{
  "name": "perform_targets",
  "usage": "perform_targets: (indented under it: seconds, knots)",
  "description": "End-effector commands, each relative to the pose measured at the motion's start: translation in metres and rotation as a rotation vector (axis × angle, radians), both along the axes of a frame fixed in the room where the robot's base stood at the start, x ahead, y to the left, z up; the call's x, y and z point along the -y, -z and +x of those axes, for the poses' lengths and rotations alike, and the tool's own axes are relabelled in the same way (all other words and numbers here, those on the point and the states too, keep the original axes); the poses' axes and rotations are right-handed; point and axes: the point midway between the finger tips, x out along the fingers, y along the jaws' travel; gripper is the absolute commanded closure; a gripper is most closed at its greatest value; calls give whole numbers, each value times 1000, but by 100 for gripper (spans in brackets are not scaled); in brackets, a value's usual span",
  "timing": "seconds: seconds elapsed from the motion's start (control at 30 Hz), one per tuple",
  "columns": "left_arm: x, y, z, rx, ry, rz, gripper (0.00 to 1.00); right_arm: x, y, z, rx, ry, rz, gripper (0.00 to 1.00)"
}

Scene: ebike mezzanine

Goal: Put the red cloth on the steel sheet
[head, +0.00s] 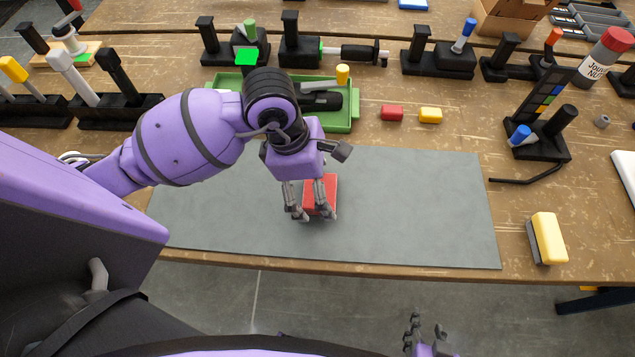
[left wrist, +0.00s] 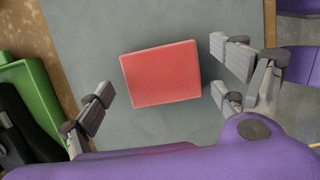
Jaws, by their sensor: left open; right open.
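The red cloth (head: 329,185) is a folded, block-like rectangle on the grey steel sheet (head: 420,210), near the sheet's middle. It also shows whole in the left wrist view (left wrist: 161,73), turned slightly, with grey sheet around it. My left gripper (head: 310,207) is just above the cloth, with its fingers open on either side. In the left wrist view, gaps show between the fingers and the cloth. In the head view the fingers hide part of the cloth. My right gripper (head: 428,338) is open and empty at the bottom edge, in front of the table.
A green tray (head: 354,112) with tools stands behind the sheet. A yellow brush (head: 548,238) lies to the right. Black tool stands line the back. The sheet's right part is clear.

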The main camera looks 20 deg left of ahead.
Motion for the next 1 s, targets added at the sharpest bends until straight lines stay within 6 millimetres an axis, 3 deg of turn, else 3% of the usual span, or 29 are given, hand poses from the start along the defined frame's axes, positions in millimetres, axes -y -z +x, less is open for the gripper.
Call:
perform_targets:
  seconds: [0.23, 0.7, 1.0]
  knots:
    - [-5, -18, 1, 5, -1, 1, 11, -3, -5, 5, 11, 2, 7, 60]
    - [-27, -106, -7, 4, 1, 0, 11, -8, -11, 13, 26, 6, 17, 60]
    - [-31, -119, -9, -1, 0, 0, 11, -6, -9, 9, 17, 2, 12, 60]
